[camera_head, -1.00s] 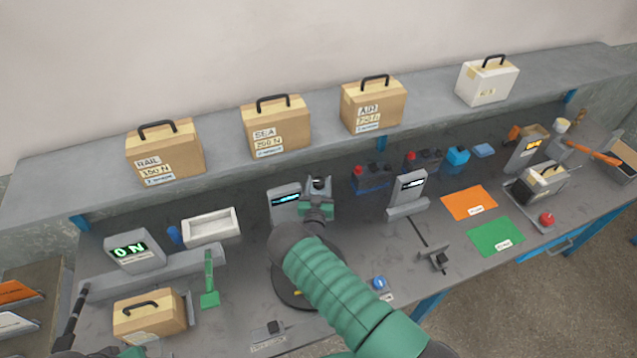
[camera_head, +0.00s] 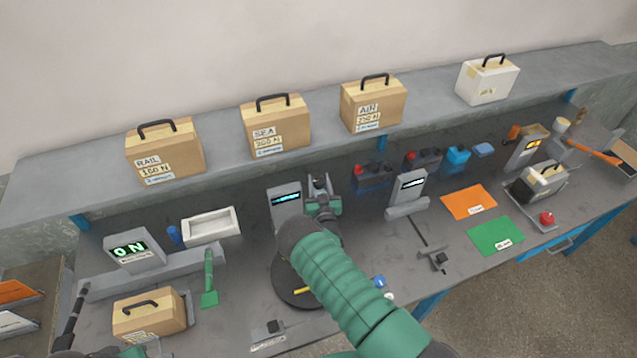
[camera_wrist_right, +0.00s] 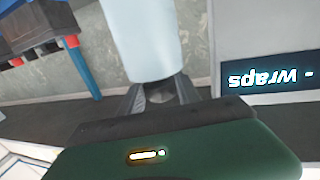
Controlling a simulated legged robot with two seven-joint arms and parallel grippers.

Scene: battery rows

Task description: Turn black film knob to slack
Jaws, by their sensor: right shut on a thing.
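My right gripper (camera_head: 320,188) reaches over the round dark turntable (camera_head: 284,290) to the grey post with a lit display (camera_head: 286,197). In the right wrist view the display reads "wraps" (camera_wrist_right: 262,80), upside down. There the fingers of my right gripper (camera_wrist_right: 155,97) are closed on a small part below a pale cylinder (camera_wrist_right: 140,40). The black film knob is mostly hidden by the fingers, and its setting cannot be read. My left arm (camera_head: 100,353) shows only in part at the lower left edge; its jaws cannot be made out.
Labelled cartons (camera_head: 277,130) stand on the shelf behind. A white tray (camera_head: 211,227), a green scraper-like tool (camera_head: 209,280) and a carton (camera_head: 149,315) are to the left. A second display post (camera_head: 408,190), orange mat (camera_head: 469,203) and green mat (camera_head: 495,237) are right.

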